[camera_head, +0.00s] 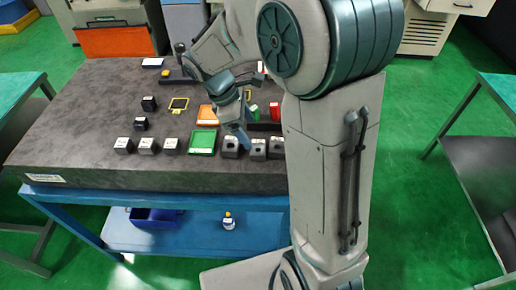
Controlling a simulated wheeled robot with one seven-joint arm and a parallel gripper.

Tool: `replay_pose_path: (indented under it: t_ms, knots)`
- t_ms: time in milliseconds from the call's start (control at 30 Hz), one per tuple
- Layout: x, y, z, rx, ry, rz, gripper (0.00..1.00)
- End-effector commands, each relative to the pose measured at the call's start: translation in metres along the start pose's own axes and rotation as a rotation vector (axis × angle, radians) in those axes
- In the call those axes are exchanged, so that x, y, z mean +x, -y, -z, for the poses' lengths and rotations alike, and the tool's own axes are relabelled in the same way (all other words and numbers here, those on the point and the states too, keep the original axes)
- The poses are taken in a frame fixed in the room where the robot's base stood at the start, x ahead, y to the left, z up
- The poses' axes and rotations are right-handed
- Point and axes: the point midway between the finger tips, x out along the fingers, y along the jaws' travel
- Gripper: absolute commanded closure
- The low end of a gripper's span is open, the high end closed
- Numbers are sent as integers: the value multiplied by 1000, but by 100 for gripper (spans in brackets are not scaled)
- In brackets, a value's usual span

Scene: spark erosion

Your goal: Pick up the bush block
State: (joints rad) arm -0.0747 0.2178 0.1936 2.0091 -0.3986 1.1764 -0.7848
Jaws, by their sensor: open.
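A block with a round hole (231,147) stands just right of the green tray (203,141). Two similar blocks, a middle one (258,149) and a right one (276,148), stand beside it, partly near my arm. I cannot tell which of these is the bush block. My gripper (240,135) is open, pointing down above and just behind the holed blocks. Its fingers are small in view, and no block is seen between them.
A dark bar (264,127) is near my gripper. The slab's left part is bare.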

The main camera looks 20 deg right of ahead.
Motion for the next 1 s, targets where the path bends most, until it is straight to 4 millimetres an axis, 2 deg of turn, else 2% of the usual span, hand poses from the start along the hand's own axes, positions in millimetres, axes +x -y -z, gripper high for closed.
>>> replay_pose_path:
  t_ms: [100,333,600,900,1000]
  knots:
    - [16,0,0,0,2,1,22]
    - [33,1,0,0,1,3,22]
    - [70,2,3,2,0,2,22]
    - [75,1,4,2,-2,-1,22]
    - [75,1,4,2,-2,-1,50]
